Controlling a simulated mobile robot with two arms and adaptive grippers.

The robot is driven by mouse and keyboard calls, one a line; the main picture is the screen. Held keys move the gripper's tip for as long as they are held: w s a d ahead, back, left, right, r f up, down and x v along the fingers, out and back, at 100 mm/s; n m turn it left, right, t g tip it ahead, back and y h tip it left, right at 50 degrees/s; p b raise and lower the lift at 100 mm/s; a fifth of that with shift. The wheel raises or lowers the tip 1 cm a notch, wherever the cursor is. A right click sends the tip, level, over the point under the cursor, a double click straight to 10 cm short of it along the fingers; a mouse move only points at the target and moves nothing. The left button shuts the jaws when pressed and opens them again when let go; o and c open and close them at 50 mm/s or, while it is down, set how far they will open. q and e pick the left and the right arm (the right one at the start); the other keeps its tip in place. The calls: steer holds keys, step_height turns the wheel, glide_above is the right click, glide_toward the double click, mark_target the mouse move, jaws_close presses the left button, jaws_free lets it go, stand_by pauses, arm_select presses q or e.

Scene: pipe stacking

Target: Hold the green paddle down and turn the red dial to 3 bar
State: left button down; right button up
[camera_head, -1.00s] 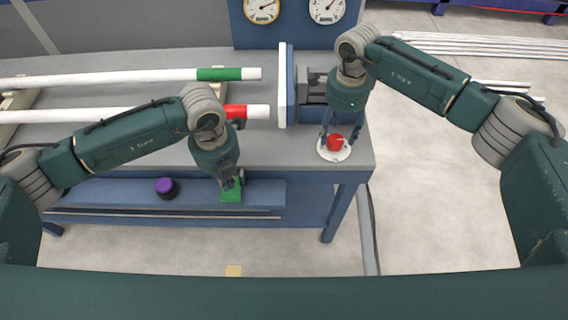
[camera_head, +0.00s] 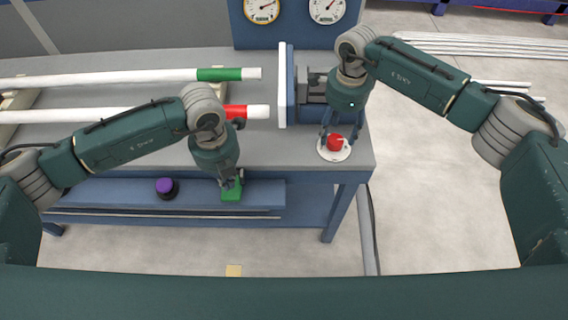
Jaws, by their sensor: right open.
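The green paddle (camera_head: 231,194) is on the blue front shelf of the bench. My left gripper (camera_head: 232,184) points down at it with its fingertips at the paddle's top; whether its fingers are open or shut is hard to see. The red dial (camera_head: 335,142) sits on a round white plate (camera_head: 334,154) at the bench's right front corner. My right gripper (camera_head: 331,136) is open, pointing down, with its fingers around the dial's sides. The dial's scale marks are too small to read. Two white-faced gauges (camera_head: 262,10) (camera_head: 327,9) stand on a blue panel at the back.
A purple knob (camera_head: 166,187) is on the shelf left of the paddle. White pipes with a green band (camera_head: 219,74) and a red band (camera_head: 236,112) lie on the bench. A white upright plate (camera_head: 284,85) stands between the arms. Floor at right is mostly clear.

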mark_target(336, 140)
arm_select(q)
steer(key=shift+f, duration=2.55)
steer(key=shift+s+f, duration=0.1)
steer(key=shift+f, duration=0.05)
arm_select(e)
steer(key=shift+s, duration=0.1)
arm_select(q)
steer(key=shift+s, duration=0.1)
arm_select(e)
steer(key=m, duration=0.5)
steer(key=shift+m, duration=0.4)
arm_select(q)
steer(key=shift+s+f, duration=0.1)
steer(key=shift+s, duration=0.05)
arm_select(e)
steer(key=shift+f, duration=2.55)
steer(key=shift+f, duration=0.15)
